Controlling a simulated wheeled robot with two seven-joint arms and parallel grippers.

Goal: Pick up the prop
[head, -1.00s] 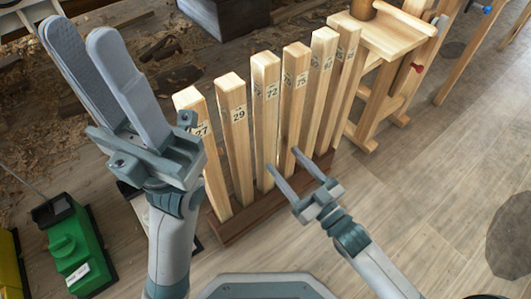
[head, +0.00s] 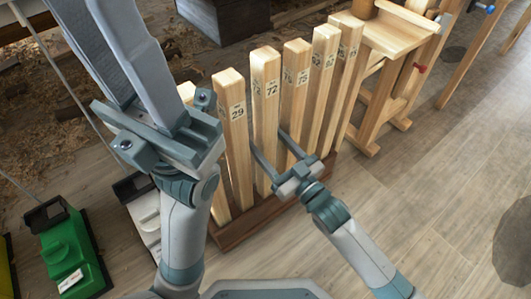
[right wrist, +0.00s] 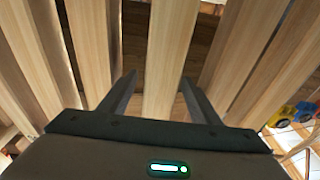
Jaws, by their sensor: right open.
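Several upright pale wooden props with number labels stand in a row in a dark wooden rack (head: 238,230). The prop marked 72 (head: 265,112) is near the middle; the prop marked 29 (head: 233,130) is on its left. My right gripper (head: 269,141) is open, its fingers either side of the lower part of prop 72. In the right wrist view one prop (right wrist: 166,55) stands between the open fingers; contact cannot be told. My left gripper (head: 95,25) is large at the upper left, away from the right one, its fingertips cut off by the frame. It hides part of the leftmost prop.
A wooden workbench (head: 388,38) with a red-knobbed vise stands right of the row. A green box-like tool (head: 70,250) and a white one (head: 150,222) lie at lower left. A dark block (head: 212,18) is behind.

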